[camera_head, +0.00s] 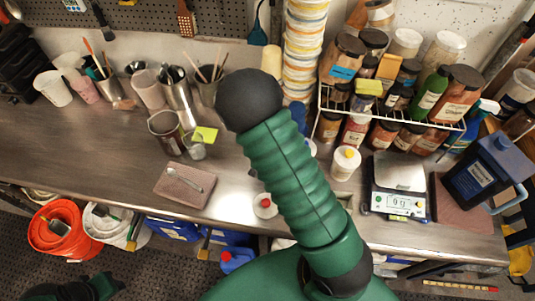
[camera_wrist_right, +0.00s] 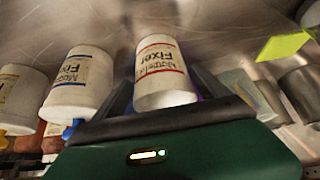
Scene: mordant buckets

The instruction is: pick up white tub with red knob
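A small white tub with a red knob (camera_head: 265,206) stands at the counter's front edge in the head view, partly hidden by my green right arm. In the right wrist view, which is tilted upside down, a white tub with red-lined "Fixer" lettering (camera_wrist_right: 163,75) is between the fingers of my right gripper (camera_wrist_right: 166,85). Its knob is hidden behind the gripper body. The fingers look spread on both sides of it; contact is unclear. My right gripper is hidden in the head view. No left gripper fingers show.
A white tub with a yellow knob (camera_head: 346,162) stands right of my arm, beside a scale (camera_head: 398,187). The wrist view shows a tub with a blue knob (camera_wrist_right: 78,85) close by. A brown slab with a spoon (camera_head: 184,186) lies on the left.

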